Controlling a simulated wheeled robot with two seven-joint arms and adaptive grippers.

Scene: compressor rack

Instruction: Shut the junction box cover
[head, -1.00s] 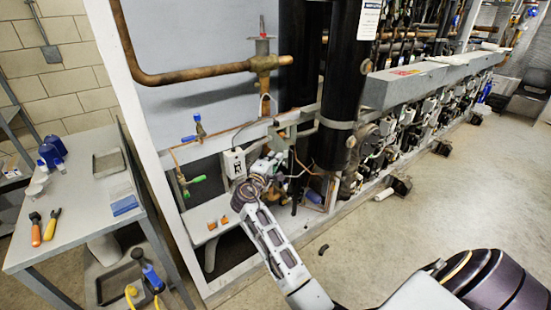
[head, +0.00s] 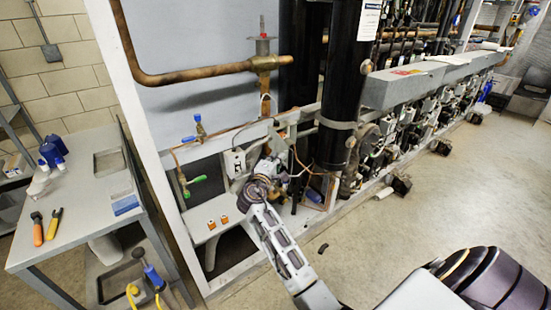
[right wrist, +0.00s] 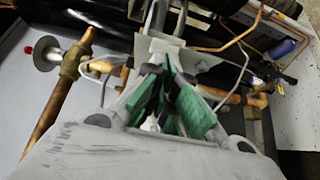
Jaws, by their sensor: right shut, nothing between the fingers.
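My right gripper (head: 276,166) reaches into the lower part of the rack frame, and the wrist hides much of the area around it. In the right wrist view its green-padded fingers (right wrist: 168,100) are together and hold nothing. A light grey box-like part with flat plates (right wrist: 180,55) lies just beyond the fingertips. It may be the junction box and its cover, but I cannot tell how far the cover stands open or whether the fingers touch it. A small white box with black marks (head: 234,163) sits left of the gripper in the head view. My left gripper is not in view.
Copper pipe (head: 190,75), a green-handled valve (head: 197,180) and a blue-handled valve (head: 199,128) are left of the arm. Black cylinders (head: 340,90) stand close behind the gripper. A grey table (head: 85,215) with tools is at left. The floor at right is mostly clear.

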